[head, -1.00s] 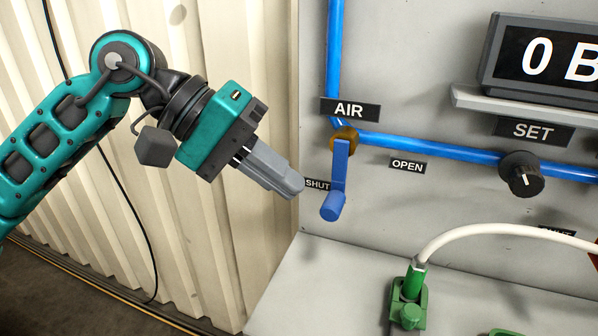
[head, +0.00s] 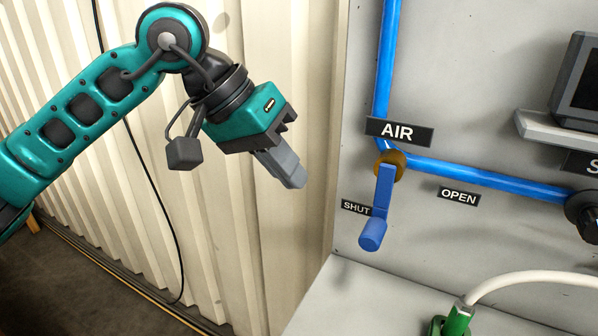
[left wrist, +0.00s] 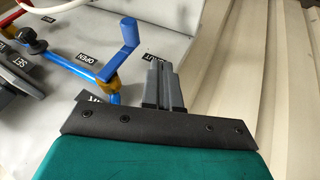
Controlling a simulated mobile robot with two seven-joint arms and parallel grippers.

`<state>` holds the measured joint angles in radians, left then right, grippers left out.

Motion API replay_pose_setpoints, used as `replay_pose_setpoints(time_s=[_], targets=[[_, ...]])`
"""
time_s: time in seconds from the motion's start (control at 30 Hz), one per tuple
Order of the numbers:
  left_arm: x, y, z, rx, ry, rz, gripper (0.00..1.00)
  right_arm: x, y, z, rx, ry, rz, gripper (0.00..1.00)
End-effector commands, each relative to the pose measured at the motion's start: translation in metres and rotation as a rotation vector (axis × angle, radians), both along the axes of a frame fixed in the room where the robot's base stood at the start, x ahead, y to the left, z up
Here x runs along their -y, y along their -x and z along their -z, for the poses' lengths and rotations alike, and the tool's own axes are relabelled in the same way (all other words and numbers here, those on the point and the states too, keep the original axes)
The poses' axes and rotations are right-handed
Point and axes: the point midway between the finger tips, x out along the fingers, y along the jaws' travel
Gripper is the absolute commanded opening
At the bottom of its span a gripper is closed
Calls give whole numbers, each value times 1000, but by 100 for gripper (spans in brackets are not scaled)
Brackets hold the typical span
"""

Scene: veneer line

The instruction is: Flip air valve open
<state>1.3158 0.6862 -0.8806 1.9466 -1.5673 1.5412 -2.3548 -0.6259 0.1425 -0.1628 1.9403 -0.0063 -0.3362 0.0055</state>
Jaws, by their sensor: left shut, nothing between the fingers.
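The air valve's blue lever (head: 380,208) hangs down from a brass fitting (head: 390,164) on the blue pipe, below the AIR label (head: 399,132). Its handle end is beside the SHUT label (head: 356,207); the OPEN label (head: 459,196) is to the right. In the left wrist view the lever (left wrist: 120,58) also shows, left of the fingers. My left gripper (head: 297,180) is shut and empty, left of the lever and apart from it, in front of the ribbed wall. The left fingers also show in the left wrist view (left wrist: 163,68). My right gripper is not in view.
A dark knob (head: 584,214) sits on the panel at the right. A display box (head: 565,90) stands on a shelf at the upper right. A green connector (head: 455,322) with a white hose (head: 520,279) is below. The ledge under the lever is clear.

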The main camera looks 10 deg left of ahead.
Motion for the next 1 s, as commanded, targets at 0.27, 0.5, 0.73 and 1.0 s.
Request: replay_pose_setpoints(time_s=[0.27,0.5,0.73,1.0], targets=[[32,-11,51,-5,1,2,0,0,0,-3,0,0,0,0],[64,-6,66,-1,2,5,0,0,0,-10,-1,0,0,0],[76,-2,70,-1,1,2,0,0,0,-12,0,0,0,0],[76,-2,70,-1,0,2,0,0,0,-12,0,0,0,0]])
